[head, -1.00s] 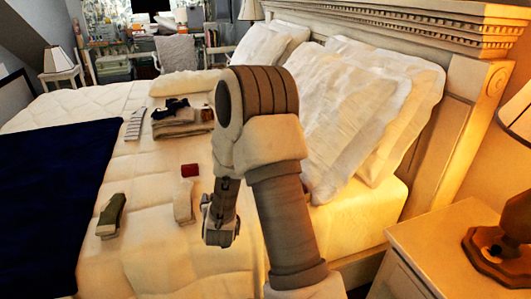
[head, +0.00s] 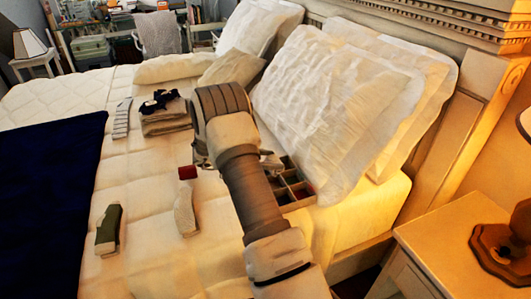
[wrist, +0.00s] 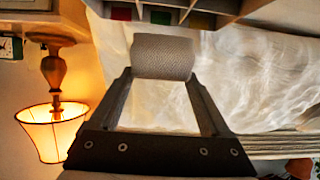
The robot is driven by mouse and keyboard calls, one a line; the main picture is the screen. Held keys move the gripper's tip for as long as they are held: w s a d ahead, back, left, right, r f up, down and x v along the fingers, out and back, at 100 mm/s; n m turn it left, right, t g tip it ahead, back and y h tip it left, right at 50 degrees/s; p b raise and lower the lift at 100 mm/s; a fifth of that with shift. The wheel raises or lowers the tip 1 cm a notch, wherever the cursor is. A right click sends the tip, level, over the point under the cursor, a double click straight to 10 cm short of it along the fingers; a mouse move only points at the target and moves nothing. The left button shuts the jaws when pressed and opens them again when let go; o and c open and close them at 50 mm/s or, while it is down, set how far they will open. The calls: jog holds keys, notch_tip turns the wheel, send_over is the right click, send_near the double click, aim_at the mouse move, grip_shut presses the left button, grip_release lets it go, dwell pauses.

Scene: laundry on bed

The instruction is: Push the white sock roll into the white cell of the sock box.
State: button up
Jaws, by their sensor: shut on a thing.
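The white sock roll (wrist: 162,57) is a pale, ribbed cylinder in the wrist view. My gripper (wrist: 162,76) is shut on it, with one finger at each end. The sock box (head: 311,198) is a dark divided tray on the bed beside the pillows, partly covered by my arm in the head view. The roll appears apart from the box. I cannot pick out the white cell. My arm hides the fingertips in the head view.
A red roll (head: 187,172), a pale sock (head: 185,211), an olive sock (head: 108,229) and a striped sock (head: 122,118) lie on the bed. A folded stack (head: 166,120) sits further back. Large pillows (head: 335,105) stand close behind the box.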

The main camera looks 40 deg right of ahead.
aim_at(283, 179)
jog(key=shift+f, duration=0.1)
jog(key=shift+a+p, duration=0.1)
jog(key=shift+p, duration=0.2)
jog(key=shift+f, duration=0.15)
jog(key=shift+f+b, duration=0.95)
jog(key=shift+f, duration=1)
jog(key=shift+f+b, duration=1.05)
jog(key=shift+f, duration=1.1)
jog(key=shift+r, duration=0.15)
jog(key=o, duration=1.1)
jog(key=shift+o, duration=0.2)
